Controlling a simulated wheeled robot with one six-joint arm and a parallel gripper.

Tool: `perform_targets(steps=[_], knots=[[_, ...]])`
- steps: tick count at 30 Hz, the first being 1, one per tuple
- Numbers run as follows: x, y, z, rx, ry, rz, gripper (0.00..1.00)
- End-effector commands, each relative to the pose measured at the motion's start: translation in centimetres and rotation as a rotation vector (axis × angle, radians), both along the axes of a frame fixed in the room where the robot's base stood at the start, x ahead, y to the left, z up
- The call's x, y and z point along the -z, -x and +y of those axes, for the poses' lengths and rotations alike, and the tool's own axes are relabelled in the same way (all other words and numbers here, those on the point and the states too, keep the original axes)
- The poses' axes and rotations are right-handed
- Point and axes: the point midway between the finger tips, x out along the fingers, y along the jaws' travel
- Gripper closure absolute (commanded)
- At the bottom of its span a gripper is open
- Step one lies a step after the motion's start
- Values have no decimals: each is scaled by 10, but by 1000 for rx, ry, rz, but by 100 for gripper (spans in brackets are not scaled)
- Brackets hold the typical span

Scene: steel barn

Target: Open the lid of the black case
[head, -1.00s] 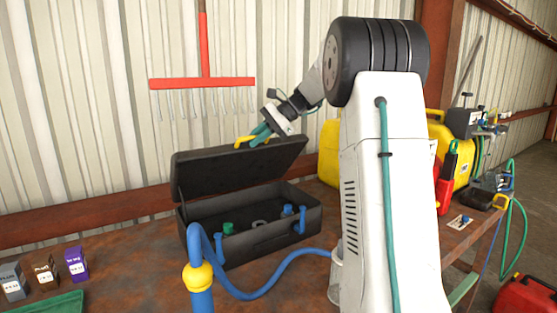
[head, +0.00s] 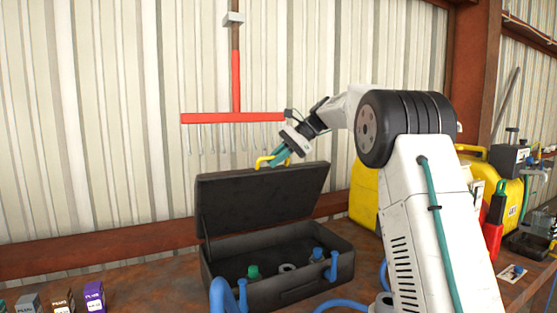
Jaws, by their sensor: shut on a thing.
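The black case (head: 300,290) stands on the rusty bench. Its lid (head: 262,198) is raised and leans up towards the wall, hinged along the back, so the inside shows. A yellow handle (head: 265,162) sits at the lid's upper edge. My gripper (head: 277,157) has teal fingers and is shut on the yellow handle, above the lid. Part of the handle is hidden behind the fingers. Inside lie a green-capped item (head: 253,272), a grey ring (head: 287,267) and a blue-topped item (head: 317,255).
Small boxes, one purple (head: 94,297), stand at the bench's left. A red rake (head: 232,118) hangs on the corrugated wall behind the lid. Yellow canisters (head: 364,195) stand behind my arm.

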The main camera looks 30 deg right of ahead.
Motion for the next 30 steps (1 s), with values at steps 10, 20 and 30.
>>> perform_targets(steps=[10,20,30], knots=[[1,0,-1,0,-1,1,66],[-22,9,-27,4,-1,-1,66],[-50,19,-55,1,-1,0,66]])
